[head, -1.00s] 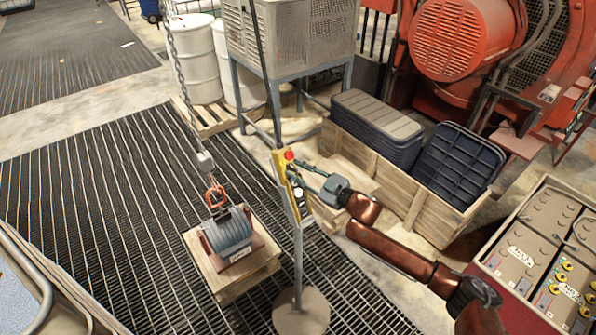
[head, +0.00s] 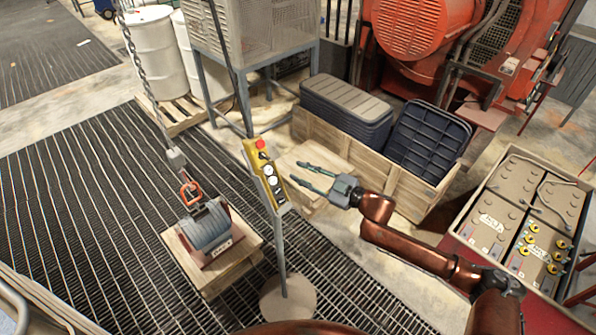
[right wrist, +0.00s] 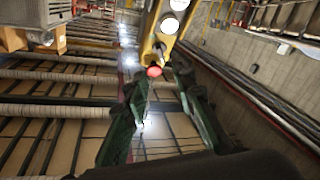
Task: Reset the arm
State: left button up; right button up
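My right arm (head: 410,250) comes in from the lower right in the head view. Its gripper (head: 306,178) is open and empty, with its two fingers apart and pointing left toward the yellow control box (head: 264,170). The box has a red button on top and pale round buttons below, and stands on a grey post. A gap shows between the fingertips and the box. In the right wrist view the open fingers (right wrist: 160,105) frame the box's red button (right wrist: 154,72) beyond them. My left gripper is in neither view.
A grey coil-like load (head: 206,226) sits on a wooden pallet (head: 232,268) under an orange hook and chain. The post's round base (head: 288,300) stands on the grating. A wooden crate (head: 420,205) holds dark bins behind my gripper. A battery cart (head: 472,236) stands at right.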

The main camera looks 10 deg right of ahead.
dwell(0.3)
